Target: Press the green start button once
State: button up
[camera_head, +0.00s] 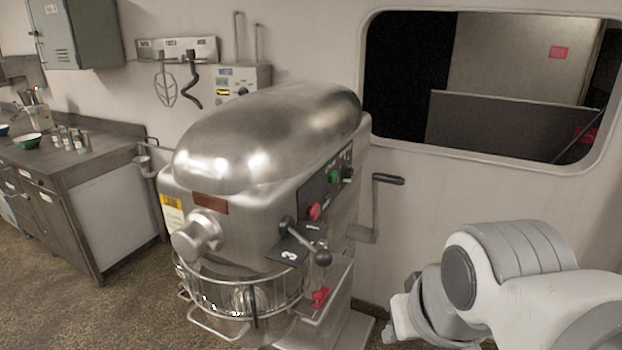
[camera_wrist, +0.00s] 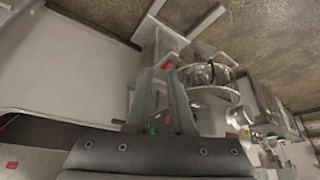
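The green start button (camera_head: 334,176) is on the dark control panel (camera_head: 322,190) on the side of a large steel mixer (camera_head: 265,135). A red button (camera_head: 314,211) sits below it, nearer the front. In the wrist view my gripper (camera_wrist: 160,72) shows two fingers with a gap between them and nothing held. A small green spot (camera_wrist: 153,130), probably the start button, shows between the finger bases, with a red spot (camera_wrist: 168,118) beside it. My gripper looks apart from the panel. In the head view my arm is at the lower right; the fingertips cannot be made out.
A black-knobbed lever (camera_head: 305,240) sticks out below the panel, and a crank handle (camera_head: 388,179) stands behind the mixer. A wire bowl guard (camera_head: 240,295) is at the front. A workbench (camera_head: 110,190) stands at the left. Clear space lies between my arm and the panel.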

grip_shut()
dwell(1.3)
